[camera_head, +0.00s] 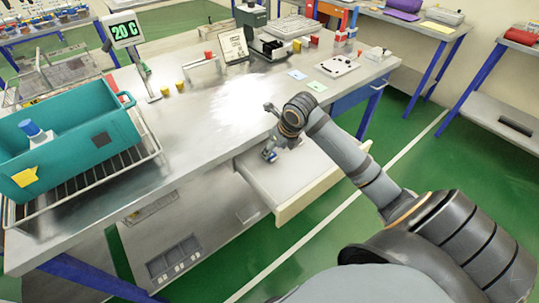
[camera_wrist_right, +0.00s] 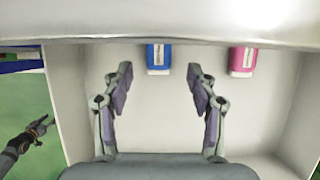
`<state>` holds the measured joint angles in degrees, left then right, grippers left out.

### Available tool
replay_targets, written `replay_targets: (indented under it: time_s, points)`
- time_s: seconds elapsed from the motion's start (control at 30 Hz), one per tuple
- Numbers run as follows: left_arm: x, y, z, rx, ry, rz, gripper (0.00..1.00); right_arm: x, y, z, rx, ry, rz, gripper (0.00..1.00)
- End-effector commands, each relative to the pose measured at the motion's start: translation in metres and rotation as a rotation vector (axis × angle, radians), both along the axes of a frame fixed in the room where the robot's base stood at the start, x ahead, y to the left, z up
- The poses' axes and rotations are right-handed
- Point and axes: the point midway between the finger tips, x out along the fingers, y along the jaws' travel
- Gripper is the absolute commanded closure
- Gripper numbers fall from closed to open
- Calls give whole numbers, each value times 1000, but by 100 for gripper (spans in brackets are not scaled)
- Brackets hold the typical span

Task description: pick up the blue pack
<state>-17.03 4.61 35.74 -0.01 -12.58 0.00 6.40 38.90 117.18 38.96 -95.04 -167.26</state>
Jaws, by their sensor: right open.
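The blue pack (camera_wrist_right: 158,57) lies in the open drawer (camera_wrist_right: 70,110), partly under the table's edge at the top of the right wrist view. It has a white label. My right gripper (camera_wrist_right: 159,72) is open and empty over the drawer, its fingers on either side of the line to the pack, fingertips near its closer end. In the head view a small blue patch of the pack (camera_head: 268,156) shows beside my right gripper (camera_head: 282,145). My left gripper (camera_wrist_right: 37,127) shows small at the left of the right wrist view, over green floor; its jaw opening is unclear.
A pink pack (camera_wrist_right: 243,61) lies to the right of the blue one in the drawer. The drawer front (camera_head: 325,190) juts out from the metal table (camera_head: 205,115). A teal bin (camera_head: 75,140) stands on the table at left. The tabletop's middle is clear.

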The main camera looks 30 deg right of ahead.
Motion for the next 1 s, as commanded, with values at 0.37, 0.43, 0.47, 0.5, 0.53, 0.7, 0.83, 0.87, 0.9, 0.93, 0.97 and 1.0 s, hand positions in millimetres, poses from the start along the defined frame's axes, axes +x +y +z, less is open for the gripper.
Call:
replay_targets:
  time_s: [0.37,0.43,0.47,0.5,0.53,0.7,0.83,0.87,0.9,0.93,0.97,1.0]
  points:
    - [-3,0,-2,0,5,0,47,15,3,-32,0,-1,0,42]
    - [-4,0,-2,0,6,0,47,15,3,-32,0,-1,0,42]
    - [-4,0,-2,0,6,0,47,15,3,-32,0,-1,0,43]
    - [-4,0,-2,0,7,1,47,15,3,-32,0,-1,0,48]
    - [-4,0,-2,0,7,1,47,15,3,-32,0,-1,0,52]
    - [-5,0,-2,-1,8,1,47,15,3,-32,0,-1,0,75]
    - [-5,0,-2,-1,8,1,47,15,3,-32,0,-1,0,90]
    - [-5,0,-2,-1,8,1,47,15,3,-32,0,-1,0,90]
    - [-5,0,-2,-1,8,1,47,15,3,-32,0,-1,0,90]
    - [-5,0,-2,-1,8,1,47,15,3,-32,0,-1,0,90]
    - [-5,0,-2,-1,8,1,47,15,3,-32,0,-1,0,90]
    - [-5,0,-2,-1,8,1,47,15,3,-32,0,-1,0,90]
